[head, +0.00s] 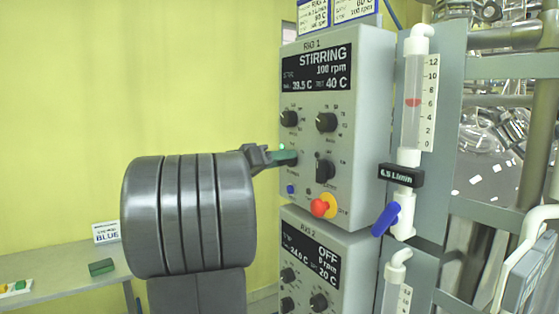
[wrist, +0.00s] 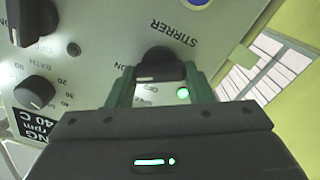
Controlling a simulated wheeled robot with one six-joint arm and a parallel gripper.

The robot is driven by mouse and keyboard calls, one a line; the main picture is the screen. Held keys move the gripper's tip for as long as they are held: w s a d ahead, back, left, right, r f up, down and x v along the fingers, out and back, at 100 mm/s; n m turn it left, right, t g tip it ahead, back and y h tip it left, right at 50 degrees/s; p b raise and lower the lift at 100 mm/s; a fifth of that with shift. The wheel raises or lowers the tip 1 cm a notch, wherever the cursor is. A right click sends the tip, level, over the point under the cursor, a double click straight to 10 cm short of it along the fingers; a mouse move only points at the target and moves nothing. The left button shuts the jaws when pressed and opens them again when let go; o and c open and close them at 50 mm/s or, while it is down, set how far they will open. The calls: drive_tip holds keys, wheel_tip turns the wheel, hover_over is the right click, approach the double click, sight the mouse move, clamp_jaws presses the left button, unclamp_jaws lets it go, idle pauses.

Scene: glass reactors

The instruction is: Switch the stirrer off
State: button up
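The upper control box (head: 345,190), labelled RIG 1, has a display (head: 317,70) reading STIRRING, 100 rpm. In the wrist view, which shows the panel upside down, the black stirrer knob (wrist: 160,63) sits under the word STIRRER. A green lamp (wrist: 183,93) beside it is lit. My gripper (wrist: 161,75) has its two green fingers on either side of the knob, with no clear gap, so it looks shut on it. In the head view my gripper (head: 287,158) reaches the panel's left side and hides the knob.
A red and yellow emergency button (head: 323,206) and other black knobs (head: 326,122) are close by. A second box, RIG 2, (head: 312,262) below reads OFF. A flow tube with a blue valve handle (head: 386,219) stands to the right. A bench (head: 60,270) is at left.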

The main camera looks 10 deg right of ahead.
drive_tip(key=shift+n, duration=0.4)
drive_tip(key=shift+c, duration=0.5)
drive_tip(key=shift+w+f+n, duration=0.1)
drive_tip(key=shift+f+n, duration=0.05)
drive_tip(key=shift+n, duration=5.35)
drive_tip(key=o, duration=1)
drive_tip(key=shift+a, duration=0.1)
drive_tip(key=b+v, duration=0.2)
drive_tip(key=v, duration=1.1)
drive_tip(key=shift+a, duration=0.35)
